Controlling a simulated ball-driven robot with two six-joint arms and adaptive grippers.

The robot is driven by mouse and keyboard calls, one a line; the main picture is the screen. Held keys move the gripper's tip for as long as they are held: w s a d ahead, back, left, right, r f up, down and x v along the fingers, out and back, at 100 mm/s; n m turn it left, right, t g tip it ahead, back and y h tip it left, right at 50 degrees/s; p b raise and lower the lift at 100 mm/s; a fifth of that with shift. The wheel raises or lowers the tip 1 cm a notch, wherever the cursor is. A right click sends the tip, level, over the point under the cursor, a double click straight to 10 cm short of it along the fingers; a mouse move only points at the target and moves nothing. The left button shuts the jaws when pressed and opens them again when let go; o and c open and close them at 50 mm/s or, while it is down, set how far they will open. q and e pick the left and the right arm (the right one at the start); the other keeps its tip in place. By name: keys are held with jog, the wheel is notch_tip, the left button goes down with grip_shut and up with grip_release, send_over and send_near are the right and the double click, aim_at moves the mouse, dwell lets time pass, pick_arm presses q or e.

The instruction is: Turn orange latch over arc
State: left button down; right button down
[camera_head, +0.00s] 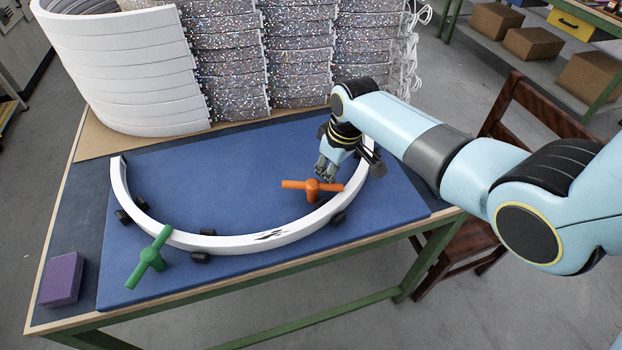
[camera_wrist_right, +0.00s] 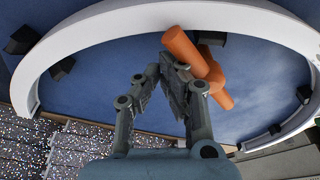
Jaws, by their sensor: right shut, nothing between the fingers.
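The orange latch (camera_head: 312,187) is a T-like piece with a round bar on a hub, on the blue board inside the white arc (camera_head: 220,243). Its bar runs roughly left to right in the head view, with the right end close to the arc's inner side. It also shows in the right wrist view (camera_wrist_right: 205,68), just beyond my fingertips. My right gripper (camera_head: 325,175) is shut and empty, just above and behind the latch. Its closed fingers also show in the right wrist view (camera_wrist_right: 172,62). Whether a fingertip touches the bar I cannot tell. My left gripper is not in view.
A green latch (camera_head: 150,257) has one end across the arc at the front left. Black blocks (camera_head: 200,258) sit along the arc on the blue board (camera_head: 230,180). A purple box (camera_head: 62,279) lies at left. Stacked white and glittery arcs (camera_head: 230,60) fill the back.

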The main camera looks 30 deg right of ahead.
jog(key=shift+s+a+p, duration=0.1)
jog(key=shift+s+p, duration=0.6)
jog(key=shift+p, duration=0.1)
jog(key=shift+s, duration=0.25)
jog(key=shift+s+a+p, duration=0.1)
jog(key=shift+s+p, duration=0.25)
jog(key=shift+p, duration=0.25)
